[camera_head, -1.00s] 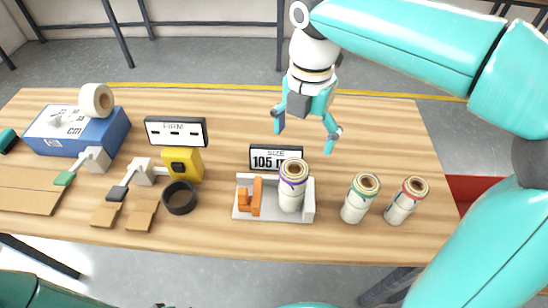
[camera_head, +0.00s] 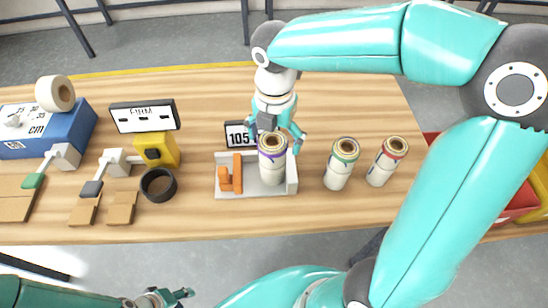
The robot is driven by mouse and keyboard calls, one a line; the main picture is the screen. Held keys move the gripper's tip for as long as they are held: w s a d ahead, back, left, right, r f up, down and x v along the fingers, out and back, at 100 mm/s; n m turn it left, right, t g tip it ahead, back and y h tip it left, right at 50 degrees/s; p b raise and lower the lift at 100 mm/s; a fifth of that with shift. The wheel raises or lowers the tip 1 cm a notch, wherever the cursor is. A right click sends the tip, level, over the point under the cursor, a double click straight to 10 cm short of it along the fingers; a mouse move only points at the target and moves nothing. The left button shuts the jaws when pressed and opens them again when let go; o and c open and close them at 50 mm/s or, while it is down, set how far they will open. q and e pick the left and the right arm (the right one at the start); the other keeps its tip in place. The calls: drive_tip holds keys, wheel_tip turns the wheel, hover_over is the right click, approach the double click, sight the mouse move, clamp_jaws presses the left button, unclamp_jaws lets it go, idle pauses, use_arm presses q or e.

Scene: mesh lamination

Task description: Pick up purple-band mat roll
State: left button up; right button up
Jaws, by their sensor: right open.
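The purple-band mat roll (camera_head: 272,165) stands upright in a light grey tray (camera_head: 291,185) near the table's front edge. It is cream-coloured with a purple band near its top. My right gripper (camera_head: 275,138) is open and points down just behind the roll's top. One finger is on each side, with the right fingertip near the roll's upper right. I cannot tell whether the fingers touch it. My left gripper (camera_head: 172,298) is low at the bottom edge, in front of the table and far from the roll; its jaws are too small to read.
A green-band roll (camera_head: 339,167) and a red-band roll (camera_head: 386,165) stand right of the tray. An orange piece (camera_head: 229,176) sits in the tray's left part. A size sign (camera_head: 237,135) stands close behind, partly covered by my gripper.

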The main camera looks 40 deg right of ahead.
drive_tip(key=f, duration=0.5)
drive_tip(key=shift+s+a, duration=0.2)
drive_tip(key=shift+a, duration=0.2)
drive_tip(key=shift+c, duration=0.2)
drive_tip(key=c, duration=1.3)
drive_tip(key=shift+s+a, duration=0.1)
